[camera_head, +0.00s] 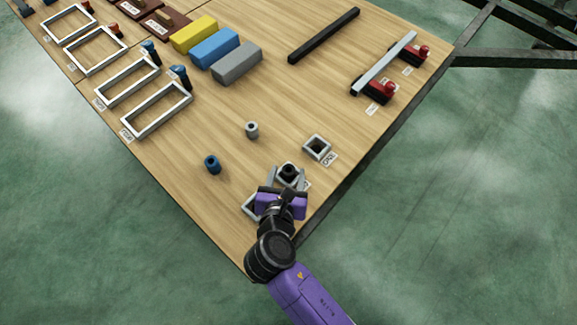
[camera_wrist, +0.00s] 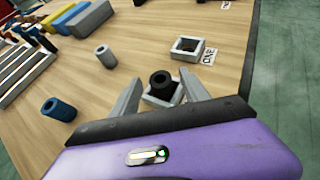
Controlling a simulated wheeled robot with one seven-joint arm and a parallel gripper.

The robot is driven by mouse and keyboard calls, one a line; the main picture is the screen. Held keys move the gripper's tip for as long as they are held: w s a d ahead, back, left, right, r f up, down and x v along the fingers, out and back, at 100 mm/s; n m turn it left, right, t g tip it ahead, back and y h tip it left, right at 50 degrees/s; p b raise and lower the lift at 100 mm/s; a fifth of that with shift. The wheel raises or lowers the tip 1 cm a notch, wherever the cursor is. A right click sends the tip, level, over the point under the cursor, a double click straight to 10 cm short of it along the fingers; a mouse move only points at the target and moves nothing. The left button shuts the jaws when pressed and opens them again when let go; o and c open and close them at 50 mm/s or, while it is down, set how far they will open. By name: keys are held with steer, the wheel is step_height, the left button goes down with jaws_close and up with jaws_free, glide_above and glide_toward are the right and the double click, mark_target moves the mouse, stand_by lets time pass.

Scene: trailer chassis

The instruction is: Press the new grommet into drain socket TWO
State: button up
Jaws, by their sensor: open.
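A black ring-shaped grommet (camera_head: 289,169) stands in the middle square grey socket (camera_head: 281,184) near the table's front corner. It also shows in the wrist view (camera_wrist: 161,79), between my fingers. My gripper (camera_head: 288,178) is open, with one finger on each side of the grommet and a gap showing on both sides in the wrist view (camera_wrist: 162,75). How deep the grommet sits is hard to tell. The middle socket's label is mostly hidden by my gripper. Another square socket (camera_head: 317,148) beyond it has a label that seems to read ONE; its inside looks dark.
A third square frame (camera_head: 250,206) is partly hidden by my gripper. A blue cylinder (camera_head: 212,164) and a grey cylinder (camera_head: 252,130) stand loose on the table to the left. Coloured blocks (camera_head: 214,48), white frames and red clamps lie farther back. The table's middle is clear.

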steer(key=p+v, duration=0.2)
steer(key=v, duration=0.7)
steer(key=shift+s+p, duration=0.15)
steer(key=shift+p, duration=0.2)
steer(key=shift+r, duration=0.1)
steer(key=s+d+f+m, duration=0.1)
steer(key=d+m, duration=0.1)
steer(key=s+d+f+m+g, duration=0.1)
steer(key=s+d, duration=0.1)
steer(key=s+d+f+m+y, duration=0.1)
steer(key=d+f+m, duration=0.1)
steer(key=shift+s+d+m, duration=0.2)
steer(key=shift+d+m, duration=0.1)
steer(key=shift+d, duration=0.05)
steer(key=s+d+r+m+y, duration=0.1)
steer(key=s+d+m+y, duration=0.1)
steer(key=s+d+m, duration=0.6)
steer(key=s+d+r+m+t+h, duration=0.1)
steer(key=s+d+r+m, duration=0.3)
steer(key=r+m, duration=0.5)
steer(key=s+d+r+m+t+h, duration=0.1)
steer(key=s+d+r+m, duration=0.3)
steer(key=r+m, duration=0.5)
steer(key=m+t, duration=0.1)
steer(key=m, duration=0.2)
steer(key=shift+s+d+r+m+t, duration=0.25)
steer(key=shift+s+r+m+t, duration=0.05)
steer(key=shift+t, duration=0.1)
